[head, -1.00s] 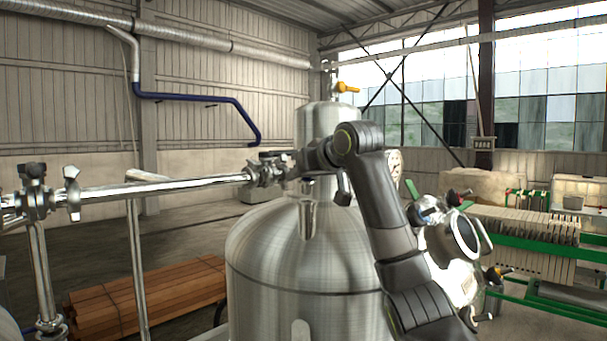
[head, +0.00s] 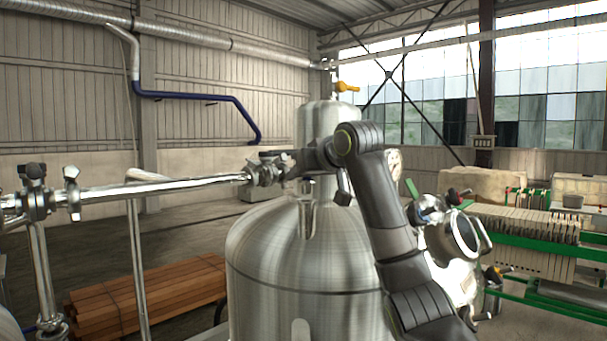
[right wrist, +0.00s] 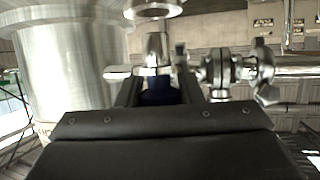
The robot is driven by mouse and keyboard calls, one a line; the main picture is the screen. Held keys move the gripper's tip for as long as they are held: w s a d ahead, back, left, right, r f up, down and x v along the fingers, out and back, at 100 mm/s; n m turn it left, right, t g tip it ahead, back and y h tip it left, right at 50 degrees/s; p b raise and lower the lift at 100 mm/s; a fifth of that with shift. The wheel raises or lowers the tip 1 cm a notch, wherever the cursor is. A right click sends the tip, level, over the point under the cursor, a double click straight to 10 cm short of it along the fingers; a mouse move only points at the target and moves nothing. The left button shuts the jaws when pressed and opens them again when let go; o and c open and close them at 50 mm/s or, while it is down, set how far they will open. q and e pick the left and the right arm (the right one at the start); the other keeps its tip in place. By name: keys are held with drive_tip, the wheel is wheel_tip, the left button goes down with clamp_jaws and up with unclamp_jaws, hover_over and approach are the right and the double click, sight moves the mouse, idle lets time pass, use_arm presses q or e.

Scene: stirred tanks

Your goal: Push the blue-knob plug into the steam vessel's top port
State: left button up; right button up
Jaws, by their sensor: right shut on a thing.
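My right gripper (head: 300,163) reaches in from the right in the head view, above the shoulder of a large steel vessel (head: 290,265). In the right wrist view, my right gripper (right wrist: 160,90) is shut on the dark blue knob (right wrist: 160,97) of the plug. The plug's silver body (right wrist: 157,48) extends up the picture from the knob. An open steel port ring (right wrist: 153,9) shows at the top edge, in line with the plug and apart from it in the picture. A short upright steel port (head: 306,218) stands on the vessel below my gripper. My left gripper is not in view.
A horizontal steel pipe (head: 160,190) with clamps runs in from the left and ends close to my right gripper. A yellow-handled valve (head: 347,87) tops the vessel's neck. Timber (head: 150,288) lies on the floor at left. A green-framed filter press (head: 530,240) stands at right.

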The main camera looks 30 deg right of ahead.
sight(309, 188)
drive_tip(key=shift+f+b, duration=0.6)
drive_tip(key=shift+f, duration=0.25)
drive_tip(key=shift+s+a+f+b, duration=0.15)
drive_tip(key=shift+f+b, duration=0.25)
drive_tip(key=shift+f, duration=0.2)
drive_tip(key=shift+f, duration=0.15)
drive_tip(key=shift+f+b, duration=0.3)
drive_tip(key=shift+f, duration=0.05)
drive_tip(key=shift+f, duration=0.2)
drive_tip(key=o, duration=1.1)
drive_tip(key=shift+r, duration=0.1)
drive_tip(key=shift+r, duration=0.1)
